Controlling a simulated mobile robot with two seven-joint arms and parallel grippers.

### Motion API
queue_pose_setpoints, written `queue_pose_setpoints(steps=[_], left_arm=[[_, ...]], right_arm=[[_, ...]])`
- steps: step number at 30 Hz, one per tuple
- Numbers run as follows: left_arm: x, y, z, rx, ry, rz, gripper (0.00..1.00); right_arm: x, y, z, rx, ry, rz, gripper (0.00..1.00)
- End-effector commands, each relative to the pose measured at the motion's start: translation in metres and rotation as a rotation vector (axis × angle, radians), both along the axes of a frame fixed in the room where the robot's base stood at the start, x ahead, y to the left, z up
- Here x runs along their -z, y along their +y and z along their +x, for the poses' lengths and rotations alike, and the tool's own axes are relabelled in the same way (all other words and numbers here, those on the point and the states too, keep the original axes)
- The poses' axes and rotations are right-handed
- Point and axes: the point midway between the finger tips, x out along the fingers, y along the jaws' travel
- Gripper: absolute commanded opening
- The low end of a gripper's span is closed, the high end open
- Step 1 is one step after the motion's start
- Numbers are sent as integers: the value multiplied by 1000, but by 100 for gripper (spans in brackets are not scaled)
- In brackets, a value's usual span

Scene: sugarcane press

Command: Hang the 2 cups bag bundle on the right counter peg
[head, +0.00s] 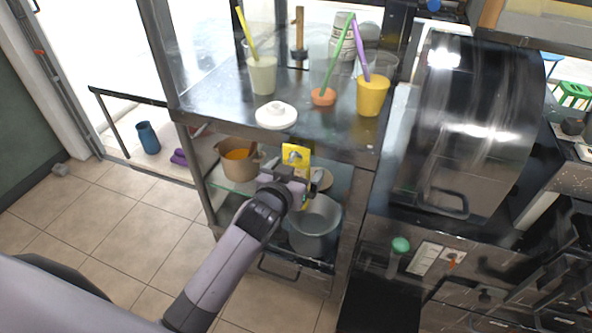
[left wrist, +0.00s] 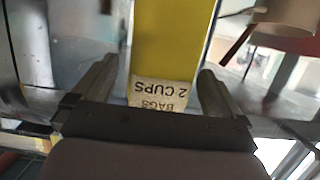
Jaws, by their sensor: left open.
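The yellow 2 cups bag bundle (head: 296,154) is at the open shelf under the glass-sided counter. In the left wrist view, the bundle's label (left wrist: 160,92) reads "2 CUPS BAGS" upside down. My left gripper (head: 296,178) is at the bundle. In the left wrist view its two fingers (left wrist: 156,92) are apart, one on each side of the bundle, with gaps showing. The gripper hides the bundle's lower part in the head view. I cannot make out the right counter peg for certain. My right gripper is not in view.
The counter above holds drink cups with straws (head: 372,95) and a white lid (head: 276,115). A tan pot (head: 238,165) and a grey metal pot (head: 315,222) stand close to the gripper. A large steel press (head: 470,120) is at right. Tiled floor (head: 130,215) is clear at left.

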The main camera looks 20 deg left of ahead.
Motion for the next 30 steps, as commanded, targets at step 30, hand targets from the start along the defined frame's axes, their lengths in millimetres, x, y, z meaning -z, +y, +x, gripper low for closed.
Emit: queue_pose_setpoints(steps=[30], left_arm=[[31, 8, -102, 43, 86, 18, 100]], right_arm=[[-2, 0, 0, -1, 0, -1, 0]])
